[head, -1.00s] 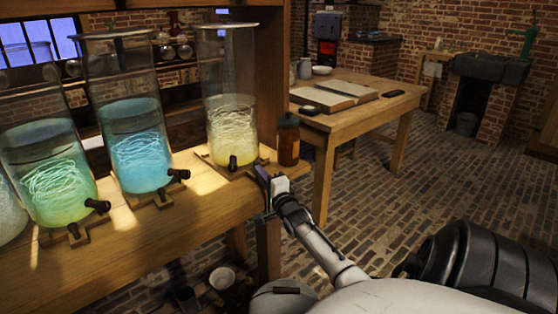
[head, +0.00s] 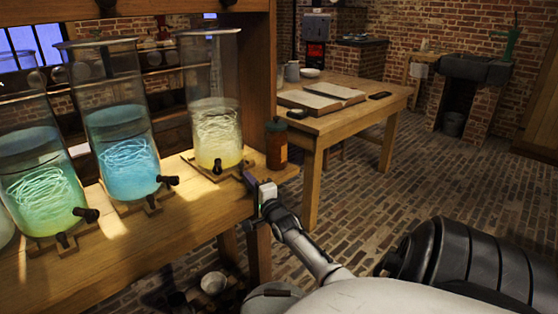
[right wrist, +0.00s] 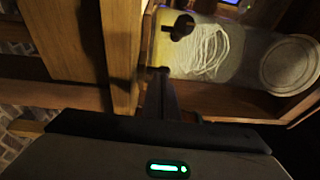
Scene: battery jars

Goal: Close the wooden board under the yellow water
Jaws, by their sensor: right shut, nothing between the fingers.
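The jar of yellow water (head: 217,135) stands on the wooden shelf, with a dark tap low on its front. The thin wooden board (head: 199,171) lies under this jar and sticks out a little past its base. My right gripper (head: 252,178) is shut and empty at the front edge of the shelf, to the right of the yellow jar's tap. In the right wrist view the gripper fingers (right wrist: 160,88) point toward the jar (right wrist: 215,60), near its tap. Contact with the board cannot be told. My left gripper is not in view.
A blue jar (head: 126,160) and a green jar (head: 45,185) stand to the left on the same shelf (head: 150,245). A brown bottle (head: 276,146) stands close by the gripper on the right. A table (head: 345,118) with an open book is behind.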

